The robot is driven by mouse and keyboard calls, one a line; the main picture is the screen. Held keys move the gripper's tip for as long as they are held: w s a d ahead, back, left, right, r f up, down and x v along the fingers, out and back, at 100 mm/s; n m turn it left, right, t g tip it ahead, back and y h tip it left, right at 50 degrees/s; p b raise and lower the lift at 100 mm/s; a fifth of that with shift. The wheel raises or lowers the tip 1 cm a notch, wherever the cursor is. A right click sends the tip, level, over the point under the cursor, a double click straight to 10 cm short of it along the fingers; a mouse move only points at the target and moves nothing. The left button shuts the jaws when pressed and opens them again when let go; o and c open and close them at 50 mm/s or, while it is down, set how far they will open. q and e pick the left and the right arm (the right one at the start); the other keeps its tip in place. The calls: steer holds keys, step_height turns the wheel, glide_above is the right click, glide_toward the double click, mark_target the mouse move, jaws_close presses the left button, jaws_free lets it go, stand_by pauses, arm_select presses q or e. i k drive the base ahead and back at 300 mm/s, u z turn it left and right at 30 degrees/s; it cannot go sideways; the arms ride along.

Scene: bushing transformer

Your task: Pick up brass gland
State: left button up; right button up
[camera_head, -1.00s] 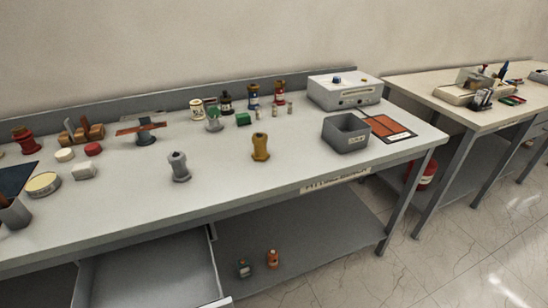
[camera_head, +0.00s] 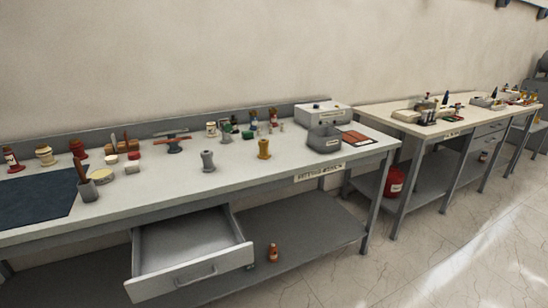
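Neither of my grippers is in view.
An open drawer (camera_head: 190,250) juts out below the bench front. A grey open bin (camera_head: 324,138) and a white instrument box (camera_head: 322,113) stand to the right. Bottles and small parts line the back. A second bench (camera_head: 400,120) stands further right; the floor in front is clear.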

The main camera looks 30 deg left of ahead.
mark_target(264, 152)
steer(key=z, duration=0.55)
steer(key=i, duration=1.2)
steer(key=u, duration=0.45)
